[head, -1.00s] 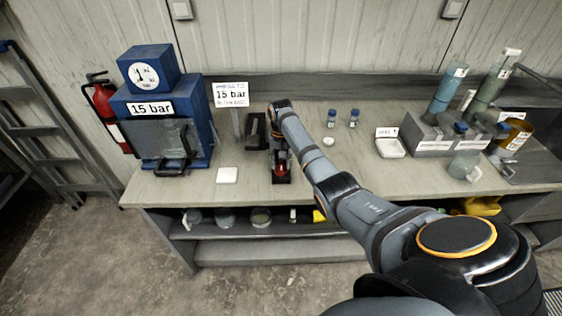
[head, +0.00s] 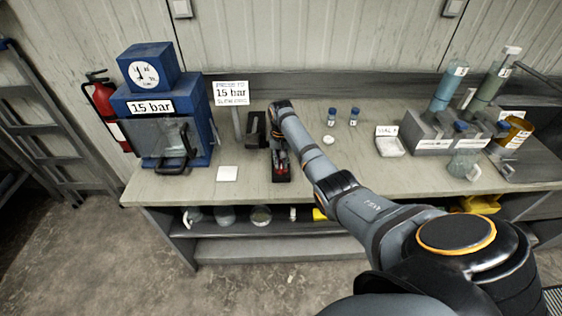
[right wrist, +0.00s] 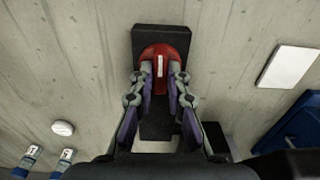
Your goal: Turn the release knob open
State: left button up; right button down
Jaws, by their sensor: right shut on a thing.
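The red release knob (head: 281,168) with a white mark sits on a black base (head: 281,177) on the bench. It shows more clearly in the right wrist view (right wrist: 164,54), where its white line runs nearly upright in the picture, along the black base (right wrist: 160,33). My right gripper (right wrist: 162,78) is shut on the knob, one finger on each side. In the head view my right gripper (head: 281,155) is partly hidden by its own arm. My left gripper is not in view.
A blue press (head: 205,130) with a gauge (head: 144,75) and a 15 bar label stands left. A white square (head: 227,174) lies nearby. A sign (head: 231,94), a black block (head: 255,128) and small vials (head: 331,117) stand around the arm. A bottle rack (head: 432,147) is at right.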

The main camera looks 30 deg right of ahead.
jog(key=n+p, duration=0.2)
jog(key=n, duration=0.1)
jog(key=shift+r, duration=0.25)
jog(key=n+p, duration=0.2)
jog(key=n, duration=0.3)
jog(key=shift+f+n, duration=0.1)
jog(key=shift+n, duration=0.3)
jog(key=n+p, duration=0.1)
jog(key=n, duration=0.3)
jog(key=shift+n, duration=2.3)
